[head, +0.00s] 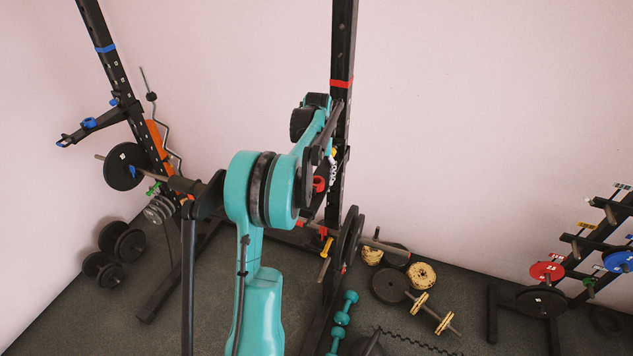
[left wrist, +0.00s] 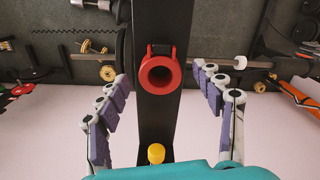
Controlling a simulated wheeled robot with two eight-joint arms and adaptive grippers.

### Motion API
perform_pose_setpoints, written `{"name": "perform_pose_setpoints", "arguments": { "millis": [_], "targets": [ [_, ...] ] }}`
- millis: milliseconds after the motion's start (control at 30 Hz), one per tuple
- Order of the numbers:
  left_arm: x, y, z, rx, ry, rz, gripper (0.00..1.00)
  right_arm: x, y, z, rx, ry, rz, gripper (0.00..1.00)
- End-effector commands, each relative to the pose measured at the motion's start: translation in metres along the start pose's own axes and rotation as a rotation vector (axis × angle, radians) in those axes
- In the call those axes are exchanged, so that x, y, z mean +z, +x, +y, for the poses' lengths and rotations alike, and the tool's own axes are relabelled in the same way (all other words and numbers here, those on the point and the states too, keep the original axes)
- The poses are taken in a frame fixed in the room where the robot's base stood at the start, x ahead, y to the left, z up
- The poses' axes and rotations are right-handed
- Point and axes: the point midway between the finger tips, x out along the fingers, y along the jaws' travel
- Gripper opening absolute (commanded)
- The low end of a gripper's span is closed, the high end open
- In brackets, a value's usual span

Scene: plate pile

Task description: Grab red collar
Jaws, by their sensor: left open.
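In the head view my left gripper (head: 333,160) is at the post, mostly hidden behind the wrist. My right gripper is not in view.
The black rack post (head: 343,40) carries a red band (head: 341,84). A yellow pin (left wrist: 156,153) sits on the post near the collar. A barbell with plates (head: 348,238) crosses the rack below. A plate tree (head: 590,255) stands at the right. Dumbbells (head: 342,310) lie on the floor.

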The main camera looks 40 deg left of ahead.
Motion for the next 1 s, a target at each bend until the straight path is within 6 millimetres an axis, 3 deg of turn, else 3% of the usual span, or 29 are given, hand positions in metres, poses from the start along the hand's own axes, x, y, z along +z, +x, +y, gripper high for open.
{"name": "perform_pose_setpoints", "arguments": {
  "millis": [333,533,1000],
  "targets": [
    [0.0001,0.01,0.0,0.0,0.0,0.0,0.65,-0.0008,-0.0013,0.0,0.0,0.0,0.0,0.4],
    [0.0001,0.0098,0.0,0.0,0.0,0.0,0.12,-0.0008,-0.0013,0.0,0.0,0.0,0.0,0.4],
    [0.0002,0.0015,-0.0001,0.0,0.0,0.0,0.12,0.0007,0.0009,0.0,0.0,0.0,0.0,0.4]
  ]
}}
